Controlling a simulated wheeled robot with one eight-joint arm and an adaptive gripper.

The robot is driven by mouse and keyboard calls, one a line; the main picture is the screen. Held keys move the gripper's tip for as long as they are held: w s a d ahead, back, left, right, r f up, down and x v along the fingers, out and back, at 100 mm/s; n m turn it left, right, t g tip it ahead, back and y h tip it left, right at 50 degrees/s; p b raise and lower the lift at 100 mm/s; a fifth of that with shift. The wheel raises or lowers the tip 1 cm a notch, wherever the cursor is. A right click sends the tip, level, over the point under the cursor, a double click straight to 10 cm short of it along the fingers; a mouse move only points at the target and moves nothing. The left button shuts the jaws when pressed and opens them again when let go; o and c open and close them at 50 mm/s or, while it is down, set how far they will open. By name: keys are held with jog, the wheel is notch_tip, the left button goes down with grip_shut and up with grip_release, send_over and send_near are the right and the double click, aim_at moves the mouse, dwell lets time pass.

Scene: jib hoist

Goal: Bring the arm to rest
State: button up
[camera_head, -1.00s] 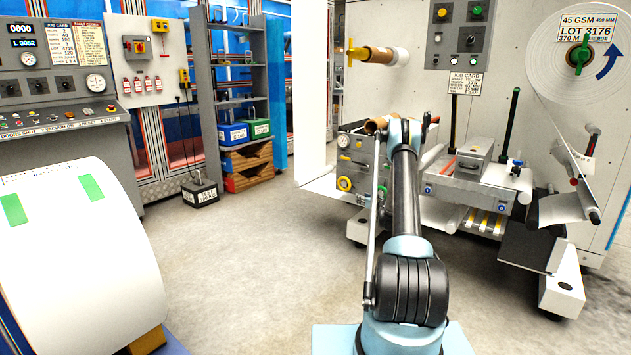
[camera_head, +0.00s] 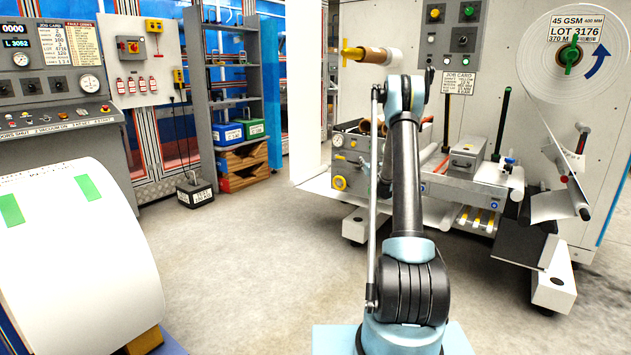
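My arm (camera_head: 405,180) rises from my light blue base at the bottom of the head view. Its black link stands nearly upright, up to a light blue joint (camera_head: 405,97) in front of the grey-white machine. The far part of the arm is hidden behind that joint, and my gripper does not show. I cannot tell whether it holds anything.
The machine (camera_head: 540,120) with a large white roll (camera_head: 540,45) stands behind my arm. A brown core on a spindle (camera_head: 375,55) sticks out near the joint. A big white roll (camera_head: 75,260) is at left, and a shelf (camera_head: 228,90) stands behind. Floor between is clear.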

jog(key=s+d+r+m+h, duration=0.25)
jog(key=s+r, duration=0.25)
jog(key=r, duration=0.3)
jog(key=s+d+r+m+h, duration=0.1)
jog(key=s+d+r+h, duration=0.15)
jog(key=s+r, duration=0.35)
jog(key=s+d+r+m+g+h, duration=0.1)
jog(key=s+r+g+h, duration=0.1)
jog(key=s, duration=0.5)
jog(key=s+d+r+m+g+h, duration=0.1)
jog(key=s+r+g+h, duration=0.1)
jog(key=s, duration=0.6)
jog(key=s+a+f+n+g+y, duration=0.1)
jog(key=s+f, duration=0.6)
jog(key=s, duration=0.9)
jog(key=s+a+f+n+g+y, duration=0.2)
jog(key=s+a+f+g, duration=0.4)
jog(key=s, duration=1.1)
jog(key=s+a+f+n+g+y, duration=0.1)
jog(key=s+a+f+g+y, duration=0.2)
jog(key=s+a+f, duration=0.4)
jog(key=s+g, duration=0.1)
jog(key=s, duration=0.8)
jog(key=shift+s+f+y, duration=0.3)
jog(key=shift+y, duration=0.1)
jog(key=shift+n, duration=0.25)
jog(key=shift+w+f+g, duration=0.2)
jog(key=shift+w+g, duration=0.1)
jog(key=shift+w, duration=0.15)
